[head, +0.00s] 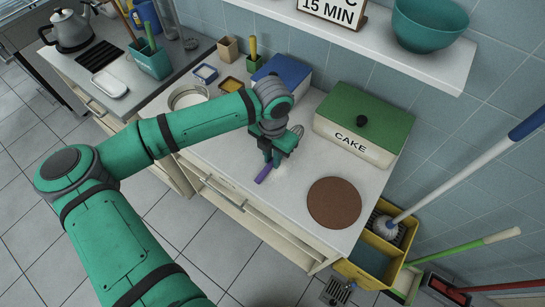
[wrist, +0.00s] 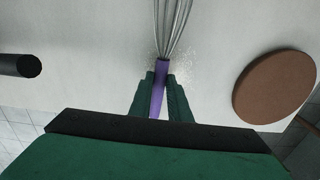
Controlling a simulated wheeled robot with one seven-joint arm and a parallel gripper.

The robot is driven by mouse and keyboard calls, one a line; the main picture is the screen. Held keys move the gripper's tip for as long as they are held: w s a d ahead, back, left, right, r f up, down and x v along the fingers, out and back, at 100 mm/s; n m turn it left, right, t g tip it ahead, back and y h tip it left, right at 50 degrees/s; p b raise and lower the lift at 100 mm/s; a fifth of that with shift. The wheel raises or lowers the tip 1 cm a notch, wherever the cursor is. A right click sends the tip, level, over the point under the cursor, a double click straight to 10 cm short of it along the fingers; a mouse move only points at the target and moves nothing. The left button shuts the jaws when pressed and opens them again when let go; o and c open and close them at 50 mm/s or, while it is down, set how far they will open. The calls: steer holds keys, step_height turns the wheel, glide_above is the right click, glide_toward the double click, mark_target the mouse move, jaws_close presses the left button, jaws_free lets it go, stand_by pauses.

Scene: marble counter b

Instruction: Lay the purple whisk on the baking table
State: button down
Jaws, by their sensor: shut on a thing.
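The purple whisk (wrist: 160,88) has a purple handle and grey wire loops, which point up in the wrist view. My gripper (wrist: 160,77) is shut on the handle, with one green finger on each side of it. In the head view, the handle (head: 264,173) sticks out below my gripper (head: 273,160), over the front part of the pale baking table (head: 230,150). I cannot tell whether the whisk touches the tabletop.
A round brown board (head: 334,203) lies to the right of my gripper. A green-lidded cake box (head: 362,122) and a blue box (head: 283,72) stand behind. White powder (wrist: 186,63) lies by the wires. A dark cylinder (wrist: 20,66) shows at the wrist view's left.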

steer(key=c, duration=1.7)
jaws_free()
steer(key=shift+f, duration=0.15)
steer(key=shift+o, duration=0.2)
steer(key=shift+f, duration=0.1)
